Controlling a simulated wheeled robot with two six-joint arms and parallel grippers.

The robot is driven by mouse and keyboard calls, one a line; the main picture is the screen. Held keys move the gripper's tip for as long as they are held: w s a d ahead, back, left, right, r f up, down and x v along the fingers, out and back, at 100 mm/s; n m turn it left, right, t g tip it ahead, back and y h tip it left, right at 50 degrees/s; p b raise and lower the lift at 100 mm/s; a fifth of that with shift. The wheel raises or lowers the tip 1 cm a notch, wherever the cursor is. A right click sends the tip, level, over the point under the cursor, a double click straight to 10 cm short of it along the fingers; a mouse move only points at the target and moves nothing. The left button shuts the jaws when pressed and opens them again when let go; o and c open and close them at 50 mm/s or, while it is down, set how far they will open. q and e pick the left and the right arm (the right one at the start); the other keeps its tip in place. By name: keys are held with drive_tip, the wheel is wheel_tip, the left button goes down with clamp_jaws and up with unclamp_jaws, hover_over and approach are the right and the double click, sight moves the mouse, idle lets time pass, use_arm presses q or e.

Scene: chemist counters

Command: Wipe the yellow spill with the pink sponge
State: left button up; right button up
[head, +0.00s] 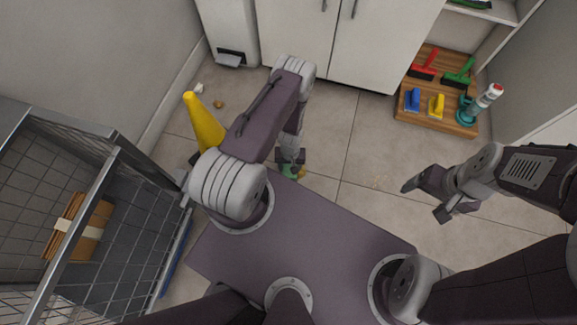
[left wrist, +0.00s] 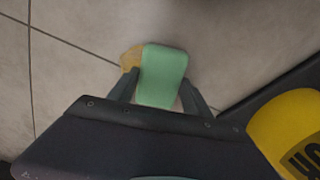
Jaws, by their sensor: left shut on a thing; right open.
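My left gripper (head: 290,158) is shut on a pale green block (left wrist: 163,76), low over the floor; the block also shows in the head view (head: 289,170). I cannot tell whether it touches the floor. A yellow-tan patch (left wrist: 130,58) shows at the block's left edge in the left wrist view, partly hidden by it. A bit of yellow (head: 301,174) shows beside the block in the head view. I see no clearly pink sponge. My right gripper (head: 426,201) is open and empty above the floor at the right.
A yellow cone (head: 205,124) stands left of my left arm; small brownish (head: 219,104) and whitish (head: 199,88) bits lie behind it. A wire cage cart (head: 105,155) is at the left. A wooden board (head: 432,119) with brushes and a bottle (head: 485,101) lies back right. Floor between is mostly clear.

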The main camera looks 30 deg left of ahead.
sight(294, 178)
use_arm(q)
drive_tip(key=shift+w+a+f+b, duration=0.2)
drive_tip(key=shift+w+b, duration=0.3)
drive_tip(key=shift+w, duration=0.3)
drive_tip(key=shift+w+a+f+b, duration=0.1)
drive_tip(key=shift+w+a+b, duration=0.1)
drive_tip(key=shift+w+b, duration=0.45)
drive_tip(key=shift+w+a+r, duration=0.1)
drive_tip(key=shift+w+r, duration=0.1)
drive_tip(key=shift+w, duration=0.45)
drive_tip(key=shift+w+d+r, duration=0.1)
drive_tip(key=shift+w+d, duration=0.05)
drive_tip(key=shift+d, duration=0.55)
drive_tip(key=shift+w+d, duration=0.15)
drive_tip(key=shift+d, duration=0.55)
drive_tip(key=s+p, duration=0.2)
drive_tip(key=s, duration=0.1)
drive_tip(key=shift+d, duration=0.35)
drive_tip(key=shift+s+d+p, duration=0.1)
drive_tip(key=shift+s+p, duration=0.2)
drive_tip(key=shift+s, duration=0.25)
drive_tip(key=s+p, duration=0.2)
drive_tip(key=s, duration=0.1)
drive_tip(key=shift+d, duration=0.35)
drive_tip(key=shift+s+d, duration=0.1)
drive_tip(key=shift+s, duration=0.35)
